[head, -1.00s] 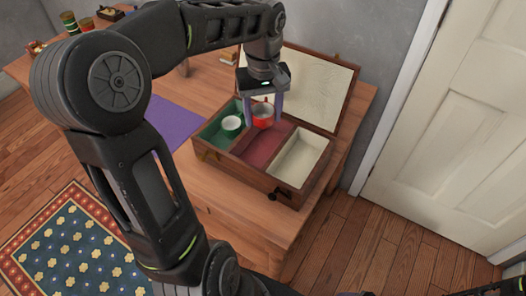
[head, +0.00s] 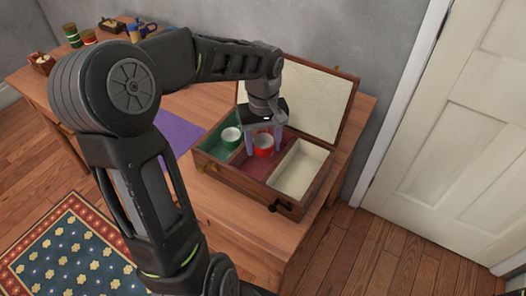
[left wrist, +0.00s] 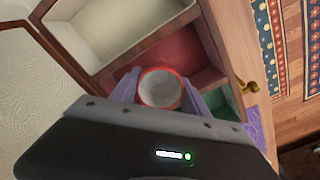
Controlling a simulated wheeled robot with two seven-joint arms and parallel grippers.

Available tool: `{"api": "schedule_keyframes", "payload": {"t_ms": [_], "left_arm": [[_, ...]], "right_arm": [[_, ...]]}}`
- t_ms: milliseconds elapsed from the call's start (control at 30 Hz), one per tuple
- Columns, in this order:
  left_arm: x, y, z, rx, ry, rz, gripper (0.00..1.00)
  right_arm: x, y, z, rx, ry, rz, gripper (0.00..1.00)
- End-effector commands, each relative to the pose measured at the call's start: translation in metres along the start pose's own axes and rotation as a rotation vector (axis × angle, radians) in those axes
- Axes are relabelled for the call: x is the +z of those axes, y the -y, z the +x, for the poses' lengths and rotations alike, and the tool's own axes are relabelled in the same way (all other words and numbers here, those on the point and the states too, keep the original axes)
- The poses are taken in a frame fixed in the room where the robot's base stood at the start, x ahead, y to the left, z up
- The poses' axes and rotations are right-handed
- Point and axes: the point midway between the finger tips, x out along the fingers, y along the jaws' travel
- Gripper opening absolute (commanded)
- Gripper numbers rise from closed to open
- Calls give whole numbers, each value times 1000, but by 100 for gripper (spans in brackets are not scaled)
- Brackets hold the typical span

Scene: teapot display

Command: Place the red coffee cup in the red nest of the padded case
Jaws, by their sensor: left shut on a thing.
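The red coffee cup (head: 263,145) is upright in or just over the red nest (head: 255,168) of the padded case (head: 240,181). It also shows from above in the left wrist view (left wrist: 160,88), with a pale inside and a red rim. My left gripper (head: 264,140) is shut on the red cup, one finger on each side of it. The red nest's lining (left wrist: 178,52) shows beside the cup in the left wrist view. The cup's base is hidden, so I cannot tell whether it touches the nest floor. My right gripper is not in view.
A white and green cup (head: 231,136) sits in the green nest at left. The cream nest (head: 300,167) at right is empty. The open lid (head: 318,97) stands behind. A purple mat (head: 172,140) lies left of the case. Several items stand at the table's far left.

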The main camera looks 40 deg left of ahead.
Motion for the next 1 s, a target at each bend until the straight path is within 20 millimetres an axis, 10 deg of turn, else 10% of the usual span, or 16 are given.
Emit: {"api": "schedule_keyframes", "payload": {"t_ms": [200,667,700,1000], "left_arm": [[1,0,32,-1,3,0,12],[0,0,40,0,0,0,12],[0,0,40,0,1,0,54],[0,0,39,0,1,-1,62]], "right_arm": [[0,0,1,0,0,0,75],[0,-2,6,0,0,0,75],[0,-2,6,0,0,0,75],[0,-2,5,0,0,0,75]]}}
